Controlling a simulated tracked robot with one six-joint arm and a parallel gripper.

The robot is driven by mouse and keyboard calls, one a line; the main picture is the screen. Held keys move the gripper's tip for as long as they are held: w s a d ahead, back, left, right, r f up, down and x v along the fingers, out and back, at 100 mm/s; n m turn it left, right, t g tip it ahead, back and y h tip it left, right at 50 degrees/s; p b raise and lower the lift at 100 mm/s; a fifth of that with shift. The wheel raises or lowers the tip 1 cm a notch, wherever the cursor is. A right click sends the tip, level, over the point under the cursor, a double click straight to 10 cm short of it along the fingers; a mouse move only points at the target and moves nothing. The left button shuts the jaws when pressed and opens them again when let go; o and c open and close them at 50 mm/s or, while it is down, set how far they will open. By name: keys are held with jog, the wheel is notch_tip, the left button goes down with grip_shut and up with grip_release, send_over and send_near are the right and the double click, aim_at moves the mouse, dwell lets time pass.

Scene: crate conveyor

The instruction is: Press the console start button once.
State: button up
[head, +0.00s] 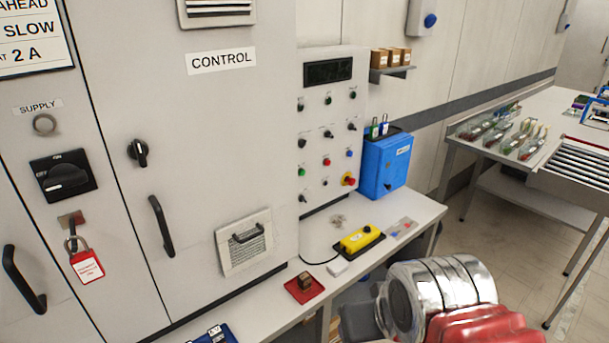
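A grey upright console panel (316,87) with a dark display (328,72) stands right of the tall control cabinet. It carries several small buttons and knobs. Green buttons show at the upper middle (328,100), the upper right (353,93) and the lower left (301,173). A red button (327,161) sits in the lower middle, and a red mushroom button on yellow (348,179) at the lower right. Labels are too small to read, so I cannot tell which button is start. Part of my arm shows at lower right, well apart from the panel. My gripper's fingertips are not visible.
A bench (405,211) below the panel holds a yellow pendant box (361,240), a red tray (297,296) with a brown block, and a blue box (385,165). A padlock with a red tag (87,266) hangs at left. Open space lies before the panel.

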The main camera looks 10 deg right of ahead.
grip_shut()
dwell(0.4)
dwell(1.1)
